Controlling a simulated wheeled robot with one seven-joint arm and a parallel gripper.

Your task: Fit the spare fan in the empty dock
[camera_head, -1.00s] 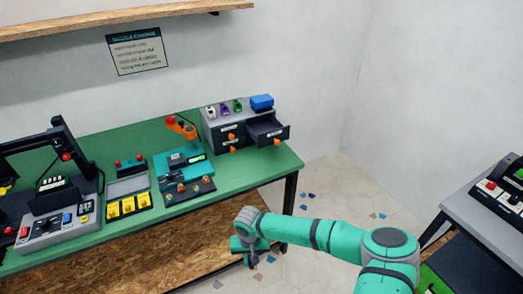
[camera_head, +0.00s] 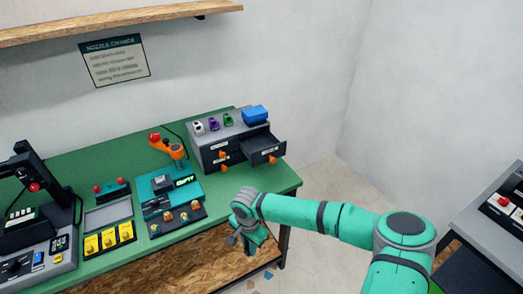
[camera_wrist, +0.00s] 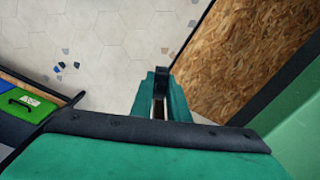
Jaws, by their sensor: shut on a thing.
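My gripper (camera_head: 250,246) hangs in front of the green bench's right front edge. In the wrist view its teal fingers (camera_wrist: 158,98) are shut on a small black thing (camera_wrist: 162,80). I cannot tell from its shape whether this is the spare fan. A teal device (camera_head: 164,194) stands on the bench, left of and beyond my gripper. It has a small lit display (camera_head: 185,181), too small to read surely, and several copper-coloured knobs in front. I cannot make out which part is the empty dock.
The green bench (camera_head: 263,188) has free room at its right end. A grey drawer cabinet (camera_head: 207,151) with one drawer open stands at the back. An orange arm-like tool (camera_head: 172,149) stands beside it. Another table (camera_head: 486,219) is at right.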

